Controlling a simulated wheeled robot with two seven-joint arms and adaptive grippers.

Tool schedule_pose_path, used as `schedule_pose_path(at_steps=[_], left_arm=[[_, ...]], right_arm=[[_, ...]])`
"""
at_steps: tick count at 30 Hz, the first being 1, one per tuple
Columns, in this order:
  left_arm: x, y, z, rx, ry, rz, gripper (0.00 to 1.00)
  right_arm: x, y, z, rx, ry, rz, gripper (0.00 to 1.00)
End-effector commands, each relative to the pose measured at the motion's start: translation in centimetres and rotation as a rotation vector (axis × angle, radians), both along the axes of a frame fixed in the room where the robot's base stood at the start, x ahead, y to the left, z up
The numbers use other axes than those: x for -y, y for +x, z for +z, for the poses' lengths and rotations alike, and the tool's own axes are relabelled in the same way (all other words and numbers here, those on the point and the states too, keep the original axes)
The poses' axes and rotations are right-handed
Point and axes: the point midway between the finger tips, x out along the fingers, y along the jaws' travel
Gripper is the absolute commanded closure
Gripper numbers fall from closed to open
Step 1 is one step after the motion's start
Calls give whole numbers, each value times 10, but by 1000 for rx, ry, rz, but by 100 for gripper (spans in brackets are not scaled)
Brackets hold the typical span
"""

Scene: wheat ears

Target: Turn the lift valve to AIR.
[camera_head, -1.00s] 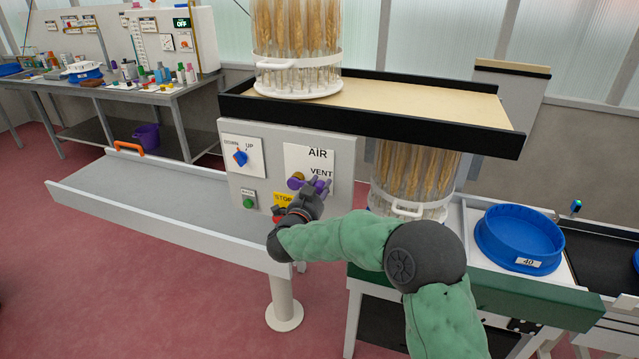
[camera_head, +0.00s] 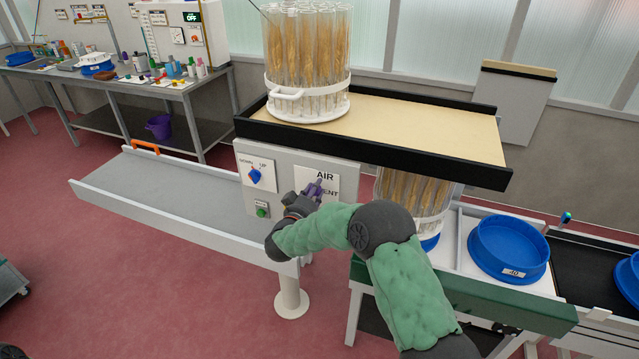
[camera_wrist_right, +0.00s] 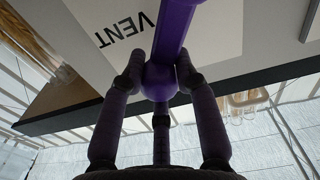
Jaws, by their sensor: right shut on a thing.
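The lift valve is a purple lever (camera_wrist_right: 176,32) on a white plate marked AIR (camera_head: 325,175) above and VENT below. My right gripper (camera_head: 313,192) is at this plate and covers the first letter of VENT. In the right wrist view, my right gripper (camera_wrist_right: 160,78) is shut on the rounded purple end of the lever, with a finger on each side. The lever's exact angle against the two words is hard to tell in the head view, as the hand hides much of it. My left gripper is out of view.
The grey panel (camera_head: 275,205) also carries a blue DOWN/UP knob (camera_head: 255,176) and a green button (camera_head: 262,212). A rack of wheat tubes (camera_head: 308,65) stands on the shelf above. Blue trays (camera_head: 508,250) sit at the right. A long chute (camera_head: 170,195) extends left.

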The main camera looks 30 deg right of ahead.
Motion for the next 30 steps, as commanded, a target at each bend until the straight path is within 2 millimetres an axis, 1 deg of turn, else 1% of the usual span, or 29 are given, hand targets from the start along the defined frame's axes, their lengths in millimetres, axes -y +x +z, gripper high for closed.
schedule_pose_path(at_steps=[1,3,12,21,30], left_arm=[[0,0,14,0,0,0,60],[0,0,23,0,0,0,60],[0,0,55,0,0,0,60],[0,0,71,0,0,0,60],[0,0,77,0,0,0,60]], right_arm=[[-2,2,4,-43,-29,-1,100],[-6,5,6,-94,-72,-1,100],[-18,20,11,-289,-239,0,100],[-26,30,12,-418,-350,-1,100],[-30,34,10,-467,-394,-1,100]])
